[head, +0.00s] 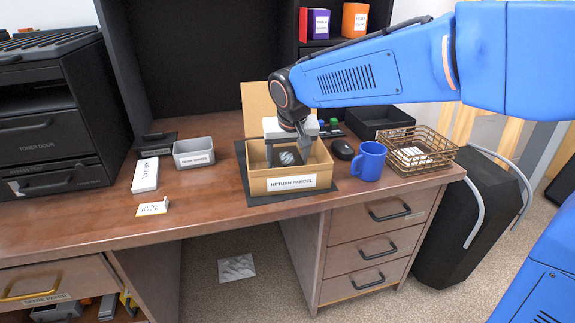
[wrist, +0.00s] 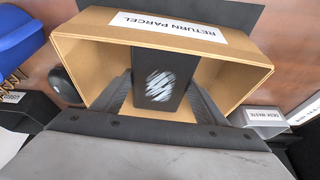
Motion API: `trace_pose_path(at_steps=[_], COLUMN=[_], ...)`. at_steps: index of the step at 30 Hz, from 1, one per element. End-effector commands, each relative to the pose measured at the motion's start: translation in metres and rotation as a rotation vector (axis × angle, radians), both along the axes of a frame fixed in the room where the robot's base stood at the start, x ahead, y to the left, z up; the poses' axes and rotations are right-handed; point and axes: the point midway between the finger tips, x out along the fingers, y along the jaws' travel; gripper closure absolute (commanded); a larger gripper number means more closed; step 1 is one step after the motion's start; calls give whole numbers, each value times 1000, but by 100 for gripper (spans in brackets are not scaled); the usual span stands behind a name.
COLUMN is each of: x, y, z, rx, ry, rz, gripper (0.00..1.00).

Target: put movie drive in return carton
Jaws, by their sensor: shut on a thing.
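The return carton (head: 287,185) is an open cardboard box labelled "RETURN PARCEL", standing on a dark mat on the desk with its back flap raised. It fills much of the wrist view (wrist: 222,60). My gripper (head: 285,150) is over and partly inside the carton's opening. It is shut on a dark drive (wrist: 160,80) with a white striped mark, taken to be the movie drive. The drive shows between the two fingers in the wrist view, and in the head view (head: 289,157) within the carton's walls. Whether it touches the carton's floor cannot be told.
A blue mug (head: 369,162) and a black mouse (head: 342,149) stand right of the carton. A wire basket (head: 418,151) is farther right. A grey bin (head: 194,153) and a white box (head: 146,175) are left. The desk's front left is mostly clear.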

Motion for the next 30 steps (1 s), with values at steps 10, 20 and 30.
trace_pose_path(at_steps=[10,20,30], x=[0,0,0], y=[0,0,0], z=[-21,-24,-22], rx=[1,-1,0], ry=[-2,1,0], rz=[0,0,0], gripper=[85,15,15])
